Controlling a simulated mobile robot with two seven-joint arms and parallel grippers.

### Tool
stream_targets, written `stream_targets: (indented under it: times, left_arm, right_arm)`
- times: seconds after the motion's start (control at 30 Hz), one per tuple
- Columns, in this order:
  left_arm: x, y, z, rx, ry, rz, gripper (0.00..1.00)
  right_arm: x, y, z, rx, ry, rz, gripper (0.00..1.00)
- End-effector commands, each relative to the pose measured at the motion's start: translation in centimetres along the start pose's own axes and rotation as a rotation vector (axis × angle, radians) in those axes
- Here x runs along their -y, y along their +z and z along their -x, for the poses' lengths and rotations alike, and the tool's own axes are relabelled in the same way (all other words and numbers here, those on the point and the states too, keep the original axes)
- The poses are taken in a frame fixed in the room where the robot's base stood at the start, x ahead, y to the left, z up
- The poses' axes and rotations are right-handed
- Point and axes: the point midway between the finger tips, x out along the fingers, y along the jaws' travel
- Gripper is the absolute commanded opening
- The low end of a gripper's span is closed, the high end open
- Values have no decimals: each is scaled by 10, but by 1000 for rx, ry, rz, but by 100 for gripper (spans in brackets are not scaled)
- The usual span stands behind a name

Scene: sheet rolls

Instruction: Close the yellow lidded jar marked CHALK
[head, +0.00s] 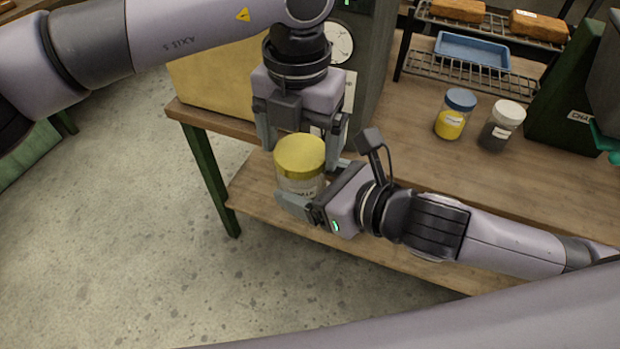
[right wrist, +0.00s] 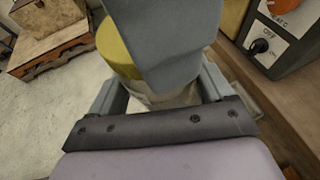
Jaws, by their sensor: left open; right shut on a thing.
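The yellow-lidded jar (head: 300,186) is held out in front of the workbench in the head view, with a pale, clear body and a partly hidden label. Its yellow lid (head: 300,155) sits on top of the body; whether it is tight cannot be told. My right gripper (head: 312,196) is shut around the jar's body from the right. My left gripper (head: 300,140) points down from above, open, with its fingers either side of the lid. In the right wrist view the yellow lid (right wrist: 115,45) shows partly, covered by a grey part of my left gripper.
The workbench (head: 420,150) has a lower shelf. A blue-lidded jar of yellow powder (head: 455,115) and a white-lidded dark jar (head: 501,125) stand on it at right. A wire rack holds a blue tray (head: 472,51). A machine with a dial (head: 340,43) stands behind my left gripper.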

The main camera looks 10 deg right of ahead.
Motion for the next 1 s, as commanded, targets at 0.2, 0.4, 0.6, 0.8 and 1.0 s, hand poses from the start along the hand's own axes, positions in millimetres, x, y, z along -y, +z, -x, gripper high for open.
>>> stream_targets:
  times: [0.2, 0.4, 0.6, 0.8, 1.0]
  left_arm:
    - [0, 0, -6, 1, -1, 0, 86]
    - [0, 0, -5, 1, -1, 0, 73]
    - [0, 0, -5, 1, -1, -2, 39]
    - [0, 0, -5, 1, -1, -147, 39]
    - [0, 0, -5, 2, -1, -473, 39]
  right_arm:
    - [0, 1, 0, 4, 0, 1, 0]
    - [0, 1, 0, 3, 0, 1, 0]
    - [0, 1, 0, 3, 0, 1, 0]
    - [0, 1, 0, 3, 0, 1, 0]
    - [0, 1, 0, 3, 1, 1, 0]
